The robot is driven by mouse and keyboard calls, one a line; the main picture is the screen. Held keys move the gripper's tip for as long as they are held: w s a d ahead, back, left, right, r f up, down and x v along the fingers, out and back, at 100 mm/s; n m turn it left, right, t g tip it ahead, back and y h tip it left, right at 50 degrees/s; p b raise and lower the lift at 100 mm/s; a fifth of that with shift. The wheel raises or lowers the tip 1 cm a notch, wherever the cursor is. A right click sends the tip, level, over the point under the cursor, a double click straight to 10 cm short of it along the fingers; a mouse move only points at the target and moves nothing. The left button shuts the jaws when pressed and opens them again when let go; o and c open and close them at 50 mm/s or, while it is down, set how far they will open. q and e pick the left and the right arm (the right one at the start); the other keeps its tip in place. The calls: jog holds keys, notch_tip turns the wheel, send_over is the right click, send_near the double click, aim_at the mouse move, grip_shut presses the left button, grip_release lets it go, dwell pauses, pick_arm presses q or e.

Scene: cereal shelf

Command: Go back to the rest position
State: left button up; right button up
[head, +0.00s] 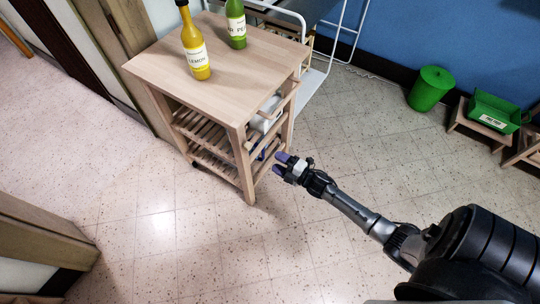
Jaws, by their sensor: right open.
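My right gripper (281,164) is at the end of my right arm, which comes in from the lower right. Its purple-tipped fingers are apart, with nothing seen between them. It is beside the right side of a wooden cart, below the height of its top, and I cannot tell whether it touches the cart. My left gripper is out of view.
The wooden cart (232,68) carries a yellow lemon bottle (194,50) and a green bottle (236,28). A white item (266,117) is inside the cart. A green bin (430,88) and a green crate (492,112) are at right. Tiled floor (150,235) in front is clear.

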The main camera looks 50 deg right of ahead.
jog(key=shift+s+d, duration=0.1)
jog(key=shift+s, duration=0.5)
dwell(0.3)
